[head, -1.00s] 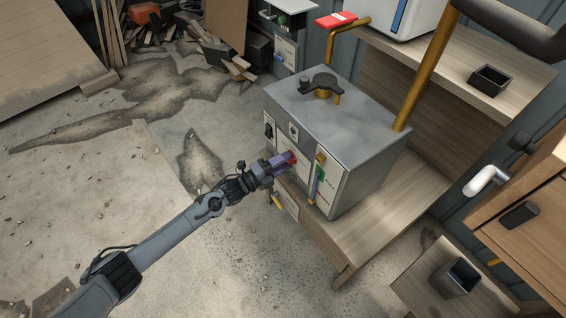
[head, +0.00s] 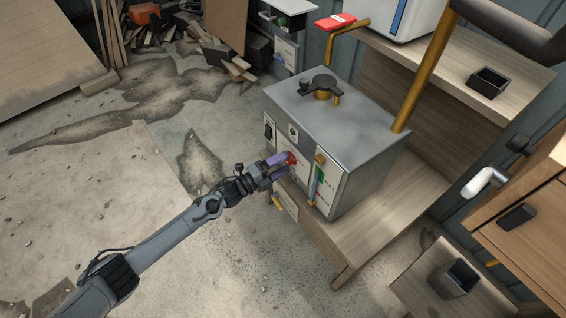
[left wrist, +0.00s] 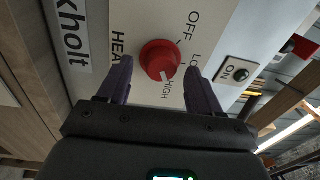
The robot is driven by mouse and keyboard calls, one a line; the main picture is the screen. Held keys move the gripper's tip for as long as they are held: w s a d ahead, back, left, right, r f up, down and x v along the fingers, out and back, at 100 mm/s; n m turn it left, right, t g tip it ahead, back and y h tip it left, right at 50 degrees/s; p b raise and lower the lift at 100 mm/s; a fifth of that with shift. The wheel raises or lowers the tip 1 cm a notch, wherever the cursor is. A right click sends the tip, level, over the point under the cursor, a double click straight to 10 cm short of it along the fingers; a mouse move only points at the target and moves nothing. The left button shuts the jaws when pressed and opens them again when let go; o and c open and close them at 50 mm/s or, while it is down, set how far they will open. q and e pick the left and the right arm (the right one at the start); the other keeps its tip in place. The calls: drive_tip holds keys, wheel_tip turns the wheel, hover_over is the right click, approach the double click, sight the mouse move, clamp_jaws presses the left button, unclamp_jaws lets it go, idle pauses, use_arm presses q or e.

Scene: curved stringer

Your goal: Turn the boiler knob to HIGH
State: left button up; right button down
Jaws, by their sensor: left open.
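The boiler (head: 345,130) is a grey metal box on a wooden bench. Its red round knob (head: 291,158) is on the front panel and also shows in the left wrist view (left wrist: 159,57). The knob's white mark points toward the HIGH label (left wrist: 174,95), away from OFF (left wrist: 193,27). My left gripper (head: 279,166) is open. In the left wrist view its purple fingers (left wrist: 160,72) stand on either side of the knob, with gaps showing between them and it. My right gripper is not in view.
An ON button plate (left wrist: 239,72) is to the right of the knob in the left wrist view. A brass pipe (head: 425,75) rises behind the boiler. The wooden bench (head: 365,232) has free room at its front right. Open floor lies to the left.

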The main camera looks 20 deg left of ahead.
use_arm(q)
drive_tip(key=p+v, duration=0.4)
drive_tip(key=v, duration=0.6)
drive_tip(key=shift+s, duration=0.1)
